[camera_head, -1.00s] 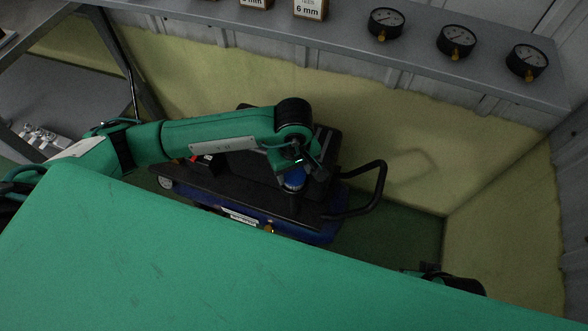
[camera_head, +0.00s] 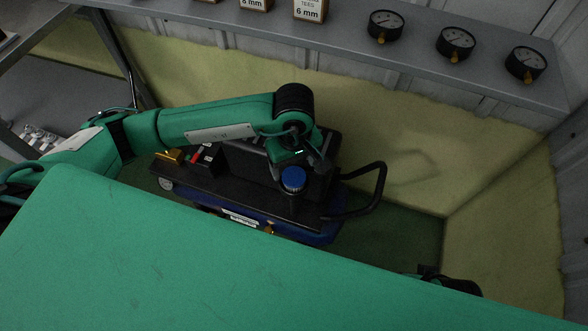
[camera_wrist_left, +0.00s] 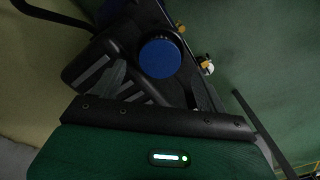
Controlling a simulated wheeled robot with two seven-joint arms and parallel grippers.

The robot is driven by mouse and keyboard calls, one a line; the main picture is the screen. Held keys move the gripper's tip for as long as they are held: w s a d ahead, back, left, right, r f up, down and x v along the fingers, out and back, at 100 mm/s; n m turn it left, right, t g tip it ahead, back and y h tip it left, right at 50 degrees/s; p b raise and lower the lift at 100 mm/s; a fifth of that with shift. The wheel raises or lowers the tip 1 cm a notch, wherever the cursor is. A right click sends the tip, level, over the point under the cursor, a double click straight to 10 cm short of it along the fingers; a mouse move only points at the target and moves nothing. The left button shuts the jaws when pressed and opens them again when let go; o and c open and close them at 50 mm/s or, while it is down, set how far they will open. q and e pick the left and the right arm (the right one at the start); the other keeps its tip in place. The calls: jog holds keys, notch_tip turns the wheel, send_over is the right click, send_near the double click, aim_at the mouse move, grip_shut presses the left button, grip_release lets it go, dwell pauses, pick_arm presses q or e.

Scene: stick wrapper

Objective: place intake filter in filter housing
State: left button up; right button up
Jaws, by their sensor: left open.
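A round blue disc-shaped piece (camera_head: 293,179), which looks like the intake filter, sits on a dark round mount that looks like the filter housing (camera_head: 292,196), on top of the black and blue machine. The blue piece also shows in the left wrist view (camera_wrist_left: 160,58), face toward the camera. My left gripper (camera_head: 306,162) is just behind and above the blue piece, open and apart from it. Its fingers are mostly hidden in the head view. My right gripper is not clearly seen; only a dark part of my right arm shows at the lower right.
The wheeled machine (camera_head: 240,211) has a black handle (camera_head: 380,185) at its right. A brass block (camera_head: 169,156) and a black-red item (camera_head: 207,158) sit on its left end. A grey shelf (camera_head: 345,42) with pressure gauges (camera_head: 386,26) runs above. Green floor is free to the right.

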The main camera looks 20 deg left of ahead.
aim_at(295, 177)
pick_arm(q)
notch_tip(295, 177, up, 8)
dwell(0.4)
jog(key=shift+d, duration=0.1)
